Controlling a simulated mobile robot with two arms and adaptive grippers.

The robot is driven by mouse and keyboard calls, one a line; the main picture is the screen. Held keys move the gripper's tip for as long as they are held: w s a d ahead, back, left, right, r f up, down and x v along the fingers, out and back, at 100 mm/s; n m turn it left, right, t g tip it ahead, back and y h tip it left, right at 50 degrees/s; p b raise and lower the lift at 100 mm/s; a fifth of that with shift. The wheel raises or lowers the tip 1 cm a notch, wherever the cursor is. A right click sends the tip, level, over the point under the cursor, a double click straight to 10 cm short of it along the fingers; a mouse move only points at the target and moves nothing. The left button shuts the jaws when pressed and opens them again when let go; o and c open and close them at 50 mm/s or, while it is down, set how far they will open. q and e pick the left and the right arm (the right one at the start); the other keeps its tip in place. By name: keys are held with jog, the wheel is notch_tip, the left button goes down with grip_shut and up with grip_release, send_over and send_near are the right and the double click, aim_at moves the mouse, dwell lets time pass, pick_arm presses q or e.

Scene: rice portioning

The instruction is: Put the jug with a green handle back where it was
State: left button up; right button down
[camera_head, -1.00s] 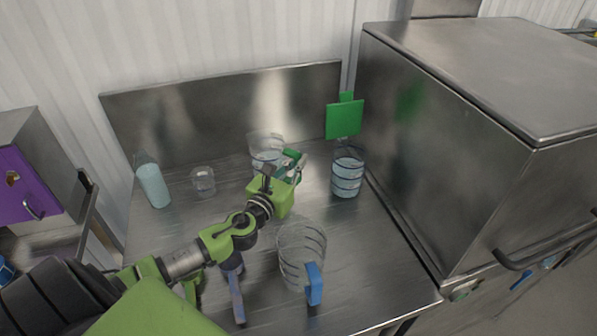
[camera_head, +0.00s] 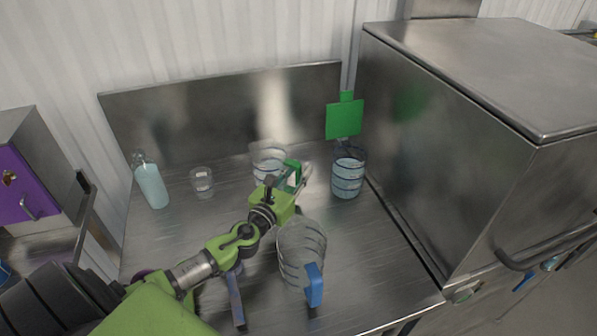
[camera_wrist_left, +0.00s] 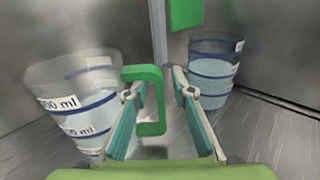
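The jug with a green handle (camera_head: 268,153) is at the back of the steel table, clear with blue bands. In the left wrist view the jug (camera_wrist_left: 75,112) is at the left, slightly blurred, and its green handle (camera_wrist_left: 158,102) faces my gripper. My left gripper (camera_head: 297,174) is at the jug's right side. In the wrist view its fingers (camera_wrist_left: 160,88) are apart, with the handle's upright bar between them and a gap to the right finger. The jug appears to be at table level, but the gripper hides part of its base. My right gripper is not in view.
A blue-banded container (camera_head: 348,176) with a green board (camera_head: 345,119) above it stands right of the gripper. A clear jug with a blue handle (camera_head: 314,286) is in front. A small cup (camera_head: 202,182) and a bottle (camera_head: 152,185) are left. A large steel cabinet (camera_head: 450,150) bounds the right side.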

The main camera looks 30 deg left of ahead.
pick_arm(q)
jog(key=shift+r, duration=0.2)
jog(key=shift+s+f, duration=0.2)
jog(key=shift+s, duration=0.15)
jog(key=s+b, duration=0.2)
jog(key=s, duration=0.9)
jog(key=shift+d+r, duration=0.25)
jog(key=shift+d, duration=0.2)
jog(key=shift+s, duration=0.1)
jog(key=o, duration=2.2)
jog(key=shift+f, duration=0.1)
